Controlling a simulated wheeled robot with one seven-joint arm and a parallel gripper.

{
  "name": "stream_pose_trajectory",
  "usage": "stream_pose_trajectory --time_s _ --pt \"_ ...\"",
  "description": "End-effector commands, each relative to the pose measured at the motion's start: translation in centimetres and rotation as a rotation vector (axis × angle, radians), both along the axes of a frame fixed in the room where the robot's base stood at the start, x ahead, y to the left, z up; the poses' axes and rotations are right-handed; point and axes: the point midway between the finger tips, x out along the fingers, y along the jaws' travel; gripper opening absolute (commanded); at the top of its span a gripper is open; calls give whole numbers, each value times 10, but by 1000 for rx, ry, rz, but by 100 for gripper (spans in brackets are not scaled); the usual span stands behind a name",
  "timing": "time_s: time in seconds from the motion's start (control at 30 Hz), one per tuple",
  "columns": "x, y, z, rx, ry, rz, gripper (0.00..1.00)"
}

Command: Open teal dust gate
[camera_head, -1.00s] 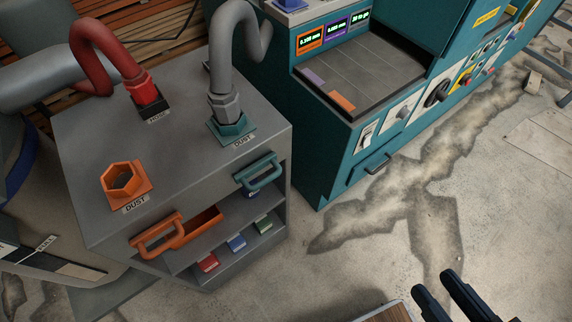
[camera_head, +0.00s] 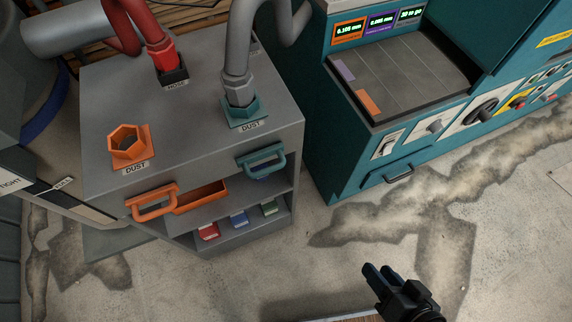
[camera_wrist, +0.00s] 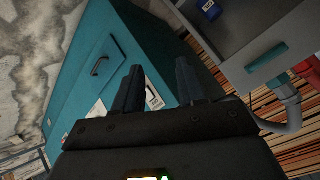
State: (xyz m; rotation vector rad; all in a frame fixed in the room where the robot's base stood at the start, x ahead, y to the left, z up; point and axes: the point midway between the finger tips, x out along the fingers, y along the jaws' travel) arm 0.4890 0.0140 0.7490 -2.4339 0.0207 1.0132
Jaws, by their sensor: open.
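The teal dust gate's handle (camera_head: 262,160) is on the upper front right of a grey cabinet (camera_head: 190,115), below the teal dust port (camera_head: 243,112) with a grey hose in it. The teal gate looks pushed in, with only its handle sticking out. In the wrist view the handle (camera_wrist: 267,57) shows at the right, beyond the fingers. My gripper (camera_head: 375,272) is open and empty, over the floor to the lower right of the cabinet and well apart from the handle. Its two fingers (camera_wrist: 157,75) stand apart in the wrist view.
An orange handle (camera_head: 153,203) with an orange tray sticking out (camera_head: 201,195) is on the cabinet's left front. Red, blue and green items sit on the lower shelf. A teal machine (camera_head: 345,160) with its own dark handle (camera_head: 399,174) stands right of the cabinet. Cracked floor lies clear in front.

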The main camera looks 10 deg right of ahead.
Motion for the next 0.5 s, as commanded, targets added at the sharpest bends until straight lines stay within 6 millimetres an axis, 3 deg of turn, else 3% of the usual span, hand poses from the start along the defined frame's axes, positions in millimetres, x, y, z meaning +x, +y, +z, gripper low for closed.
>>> stream_pose_trajectory --time_s 0.1,0.23,0.37,0.5 --pt "31 17 -32 147 92 19 40" --pt "66 42 -54 331 193 63 40" --pt "104 68 -58 520 278 136 40" --pt "146 95 -41 721 347 246 40"
